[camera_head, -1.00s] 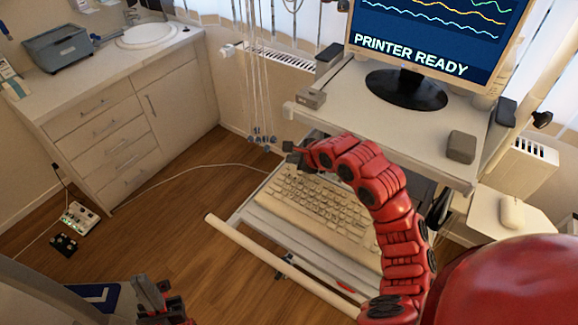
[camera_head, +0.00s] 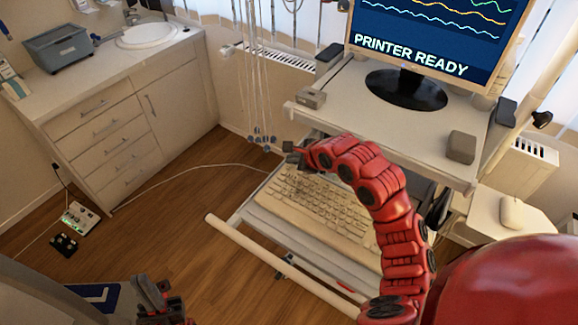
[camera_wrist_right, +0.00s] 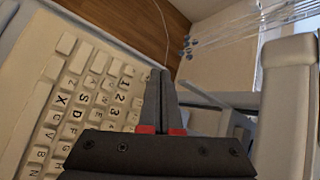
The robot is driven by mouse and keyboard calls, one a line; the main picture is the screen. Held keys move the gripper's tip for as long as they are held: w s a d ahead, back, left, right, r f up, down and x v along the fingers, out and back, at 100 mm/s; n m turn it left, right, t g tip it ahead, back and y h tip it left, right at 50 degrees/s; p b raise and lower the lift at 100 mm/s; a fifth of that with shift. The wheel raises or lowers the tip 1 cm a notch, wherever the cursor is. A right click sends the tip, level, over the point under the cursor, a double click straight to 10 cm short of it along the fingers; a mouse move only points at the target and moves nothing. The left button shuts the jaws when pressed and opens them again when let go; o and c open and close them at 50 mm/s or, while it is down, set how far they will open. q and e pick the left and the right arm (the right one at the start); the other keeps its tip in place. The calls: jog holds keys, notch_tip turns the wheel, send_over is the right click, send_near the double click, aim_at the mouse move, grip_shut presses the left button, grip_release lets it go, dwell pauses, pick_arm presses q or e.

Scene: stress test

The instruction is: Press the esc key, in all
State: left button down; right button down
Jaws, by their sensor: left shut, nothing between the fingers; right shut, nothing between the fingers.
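The beige keyboard (camera_head: 318,207) lies on a pull-out tray below the monitor shelf. My right gripper (camera_head: 291,160) is shut and empty at the keyboard's far left corner. In the right wrist view, the closed fingertips (camera_wrist_right: 160,72) are beside the corner end of the keyboard (camera_wrist_right: 35,58), past the number keys. I cannot read an esc label; the keys next to the fingertips are small and partly covered by the fingers. Whether the tips touch a key cannot be told. My left gripper (camera_head: 150,287) is shut and empty at the bottom left, away from the keyboard.
The monitor (camera_head: 430,40) reads "PRINTER READY" and stands on the shelf (camera_head: 355,100) above the keyboard. Cables (camera_head: 260,95) hang just behind my right gripper. The tray's front bar (camera_head: 270,260) runs before the keyboard. Open wooden floor (camera_head: 180,225) lies to the left.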

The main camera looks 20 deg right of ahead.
aim_at(292, 170)
jog(key=shift+f, duration=0.1)
jog(key=shift+f, duration=0.3)
jog(key=shift+f+p, duration=0.35)
jog(key=shift+p, duration=0.05)
dwell(0.4)
dwell(0.4)
jog(key=shift+r+p, duration=0.8)
jog(key=shift+p, duration=0.15)
notch_tip(292, 170, up, 5)
jog(key=p, duration=0.5)
jog(key=shift+r, duration=0.1)
